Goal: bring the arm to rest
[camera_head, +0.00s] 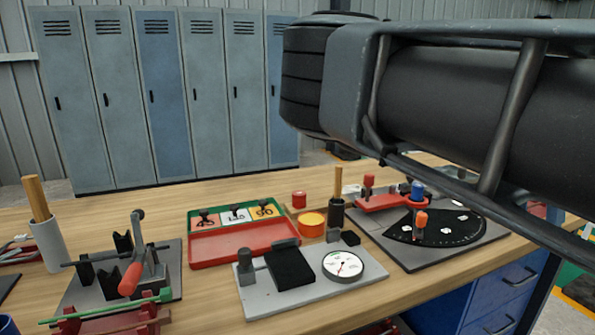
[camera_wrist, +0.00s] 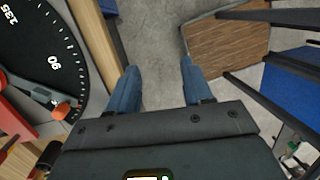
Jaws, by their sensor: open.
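My gripper (camera_wrist: 160,86) shows in the wrist view, with two blue fingers spread apart and nothing between them. Below the fingers is its dark body. The gap between the fingers lies over grey floor beyond the wooden bench edge (camera_wrist: 91,45). The black angle dial (camera_wrist: 35,50), marked 90 and 135, is to the left of the fingers and apart from them. In the head view my arm fills the upper right, and I cannot make out the gripper there.
The wooden bench (camera_head: 150,208) holds the angle-dial fixture (camera_head: 440,228), a gauge plate (camera_head: 300,290), a red-and-green tray (camera_head: 235,245) and a clamp fixture (camera_head: 130,265). Lockers (camera_head: 165,100) stand behind. A brown board (camera_wrist: 228,48) lies beyond the fingers in the wrist view.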

